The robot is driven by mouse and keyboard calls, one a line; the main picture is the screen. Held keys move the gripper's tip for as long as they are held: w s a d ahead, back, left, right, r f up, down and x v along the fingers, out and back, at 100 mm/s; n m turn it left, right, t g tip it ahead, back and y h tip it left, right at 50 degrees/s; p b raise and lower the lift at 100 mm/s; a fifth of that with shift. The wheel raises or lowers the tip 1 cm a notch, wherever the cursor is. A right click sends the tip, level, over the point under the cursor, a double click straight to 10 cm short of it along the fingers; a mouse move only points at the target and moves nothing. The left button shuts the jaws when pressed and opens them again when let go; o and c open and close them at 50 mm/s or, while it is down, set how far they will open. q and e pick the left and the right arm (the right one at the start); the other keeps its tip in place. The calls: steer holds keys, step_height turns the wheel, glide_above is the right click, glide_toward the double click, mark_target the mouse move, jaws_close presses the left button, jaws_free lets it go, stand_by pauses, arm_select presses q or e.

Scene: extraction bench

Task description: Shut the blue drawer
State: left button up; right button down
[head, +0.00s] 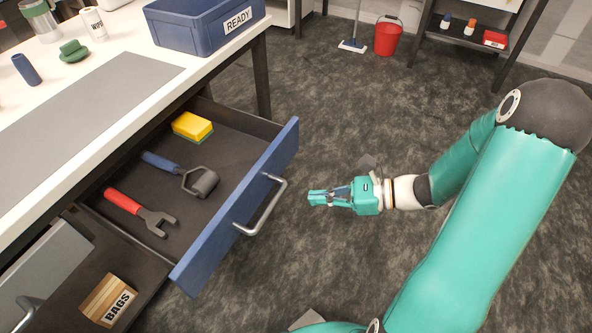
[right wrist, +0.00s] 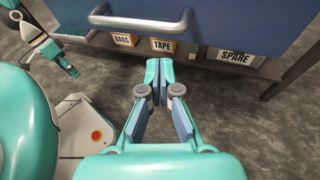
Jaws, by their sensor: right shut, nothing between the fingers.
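The blue drawer (head: 232,215) stands pulled out under the bench, with a silver bar handle (head: 262,208) on its front. Its front and handle also show in the right wrist view (right wrist: 215,22). Inside lie a yellow sponge (head: 192,126), a blue-handled roller (head: 183,173) and a red-handled tool (head: 140,211). My right gripper (head: 312,197) is shut and empty, a little to the right of the handle and apart from it; its fingertips (right wrist: 159,70) point toward the drawer front. What seems to be my left gripper (right wrist: 66,64) shows small in the right wrist view; its jaws are unclear.
A box marked BAGS (head: 108,300) sits in the space below, near a grey front (head: 45,262). The bench top (head: 130,40) holds a blue READY bin (head: 205,24). A red bucket (head: 388,38) and mop (head: 352,45) stand at the back.

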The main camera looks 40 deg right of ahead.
steer(key=d+r+m+t+h+b, duration=0.3)
steer(key=d+r+t, duration=0.15)
steer(key=d, duration=0.35)
steer(key=b, duration=0.4)
glide_toward(283, 141)
steer(key=shift+t, duration=0.45)
steer(key=x, duration=0.4)
steer(key=f+x, duration=0.1)
steer(key=x, duration=0.1)
steer(key=shift+w+a, duration=0.1)
steer(key=shift+w, duration=0.2)
arm_select(q)
step_height(283, 141, down, 9)
arm_select(e)
steer(key=shift+w+a, duration=0.15)
steer(key=shift+w, duration=0.25)
